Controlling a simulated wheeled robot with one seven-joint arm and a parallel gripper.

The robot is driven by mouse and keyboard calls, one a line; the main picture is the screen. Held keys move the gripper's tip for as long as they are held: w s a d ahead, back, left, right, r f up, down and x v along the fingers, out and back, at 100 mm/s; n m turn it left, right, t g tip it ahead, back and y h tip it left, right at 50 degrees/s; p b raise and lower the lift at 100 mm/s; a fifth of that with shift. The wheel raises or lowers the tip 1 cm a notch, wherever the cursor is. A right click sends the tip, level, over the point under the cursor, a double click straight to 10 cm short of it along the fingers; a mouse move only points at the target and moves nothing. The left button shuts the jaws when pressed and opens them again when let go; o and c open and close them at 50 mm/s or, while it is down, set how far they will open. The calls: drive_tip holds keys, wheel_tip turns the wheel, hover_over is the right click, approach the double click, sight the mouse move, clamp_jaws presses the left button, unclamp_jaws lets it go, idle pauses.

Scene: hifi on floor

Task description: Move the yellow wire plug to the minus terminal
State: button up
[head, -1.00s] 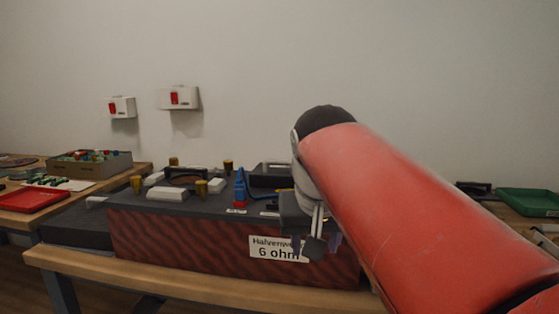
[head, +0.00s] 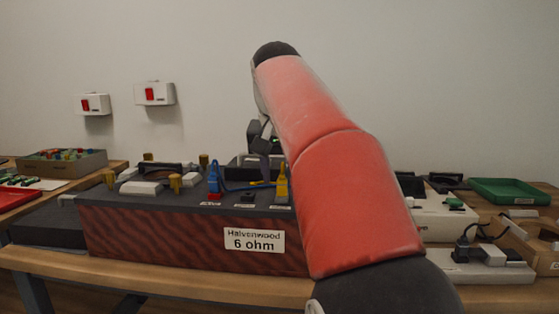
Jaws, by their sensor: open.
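The yellow wire plug (head: 282,182) stands upright at the right of the top of the box labelled "Halvenwood 6 ohm" (head: 180,235), close beside my arm. A blue plug (head: 213,180) stands to its left, and a wire runs between them. A small dark terminal (head: 247,196) with a white label sits between the two plugs; the label marks are too small to read, so I cannot tell which terminal is minus. My gripper (head: 263,148) is raised above and behind the box top, left of and higher than the yellow plug. It is open, empty and partly hidden by my arm.
At right are a white power strip (head: 480,262) with a black plug and a green tray (head: 508,190).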

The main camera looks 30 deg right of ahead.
drive_tip(key=shift+x, duration=1.2)
clamp_jaws()
drive_tip(key=shift+r+p, duration=0.45)
drive_tip(key=shift+r, duration=0.1)
idle(0.7)
drive_tip(key=shift+r, duration=0.35)
drive_tip(key=shift+r+p, duration=0.3)
drive_tip(key=shift+r, duration=1.05)
